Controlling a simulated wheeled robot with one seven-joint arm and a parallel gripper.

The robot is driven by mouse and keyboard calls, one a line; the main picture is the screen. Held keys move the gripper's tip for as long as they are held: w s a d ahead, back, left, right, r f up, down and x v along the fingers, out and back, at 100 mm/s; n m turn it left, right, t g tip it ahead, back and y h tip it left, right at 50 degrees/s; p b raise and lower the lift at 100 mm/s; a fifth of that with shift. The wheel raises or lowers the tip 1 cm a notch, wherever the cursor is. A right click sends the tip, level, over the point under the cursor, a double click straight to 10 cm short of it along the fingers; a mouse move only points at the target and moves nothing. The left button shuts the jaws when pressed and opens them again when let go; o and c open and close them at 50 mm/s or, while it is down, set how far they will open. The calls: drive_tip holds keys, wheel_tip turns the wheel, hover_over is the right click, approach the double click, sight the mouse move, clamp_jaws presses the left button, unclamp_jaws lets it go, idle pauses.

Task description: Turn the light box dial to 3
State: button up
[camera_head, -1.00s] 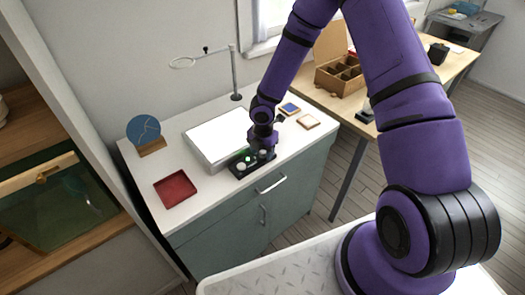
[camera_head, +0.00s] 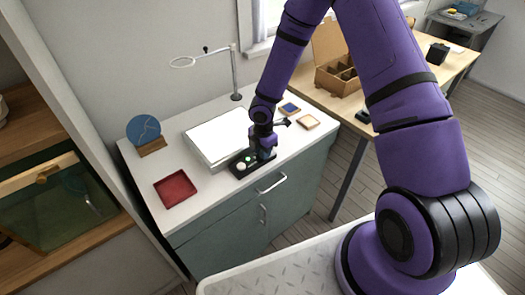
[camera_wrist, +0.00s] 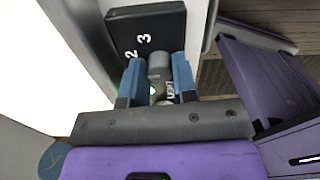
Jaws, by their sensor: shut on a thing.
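The light box (camera_head: 205,150) lies on the white-topped cabinet, its panel glowing white. Its black control strip (camera_head: 237,171) runs along the front edge, with a small green light. In the wrist view the black strip (camera_wrist: 150,20) carries the numerals 2 and 3 and a partly hidden word. My gripper (camera_wrist: 157,76) has its two blue fingers shut on the grey dial (camera_wrist: 159,65), one on each side. The fingers and palm hide part of the dial, and I cannot tell which number it points to. In the head view my gripper (camera_head: 265,153) is at the right end of the strip.
A red tray (camera_head: 176,189) lies to the left of the light box. A blue disc (camera_head: 144,130) stands in a wooden holder behind it. A ring on a stand (camera_head: 235,75) rises at the back. Small square pieces (camera_head: 307,122) lie at the right.

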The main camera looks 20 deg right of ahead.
drive_tip(key=m, duration=0.3)
drive_tip(key=shift+m, duration=0.4)
drive_tip(key=m, duration=0.3)
drive_tip(key=shift+m, duration=0.3)
drive_tip(key=m, duration=0.3)
drive_tip(key=shift+m, duration=1.9)
drive_tip(key=o, duration=0.9)
drive_tip(key=shift+r, duration=0.1)
wheel_tip(320, 180, up, 11)
drive_tip(key=shift+f, duration=0.2)
